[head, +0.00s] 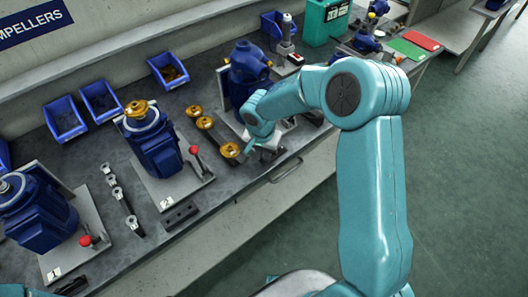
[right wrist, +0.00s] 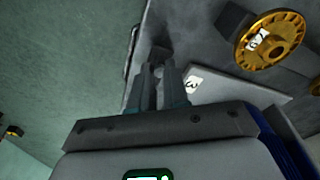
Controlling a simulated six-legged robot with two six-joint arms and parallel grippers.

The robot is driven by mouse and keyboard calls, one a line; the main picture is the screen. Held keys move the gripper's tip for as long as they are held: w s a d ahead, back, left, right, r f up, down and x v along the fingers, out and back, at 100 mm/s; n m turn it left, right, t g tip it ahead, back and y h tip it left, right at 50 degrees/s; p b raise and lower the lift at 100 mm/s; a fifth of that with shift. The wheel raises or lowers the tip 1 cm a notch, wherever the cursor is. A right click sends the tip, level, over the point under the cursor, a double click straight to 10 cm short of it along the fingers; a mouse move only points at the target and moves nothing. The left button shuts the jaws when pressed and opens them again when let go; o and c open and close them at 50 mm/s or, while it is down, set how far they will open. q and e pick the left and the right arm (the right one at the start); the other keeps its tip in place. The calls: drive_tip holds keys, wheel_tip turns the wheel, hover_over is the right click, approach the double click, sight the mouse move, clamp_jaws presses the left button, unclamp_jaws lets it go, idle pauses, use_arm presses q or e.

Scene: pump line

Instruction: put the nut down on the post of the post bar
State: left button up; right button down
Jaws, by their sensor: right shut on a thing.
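My right gripper (head: 261,149) is low over the front of the bench, beside the brass impeller nearest the front edge. In the right wrist view its fingers (right wrist: 160,76) are closed together on something small. That would be the nut, but it is almost wholly hidden between the fingertips and I cannot make out its shape. I cannot tell whether a post bar stands under the right gripper, since the hand covers that spot. My left gripper is not in view.
Brass impellers (head: 230,150) stand in a row left of my right gripper; one shows in the wrist view (right wrist: 270,40). Blue pumps (head: 155,150) stand on grey plates. A red-knobbed lever (head: 194,151) sticks up. Blue bins (head: 65,119) line the back.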

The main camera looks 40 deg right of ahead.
drive_tip(key=shift+f, duration=0.1)
idle(0.4)
drive_tip(key=c, duration=1)
unclamp_jaws()
drive_tip(key=shift+c, duration=0.2)
wheel_tip(320, 180, up, 9)
drive_tip(key=p, duration=0.4)
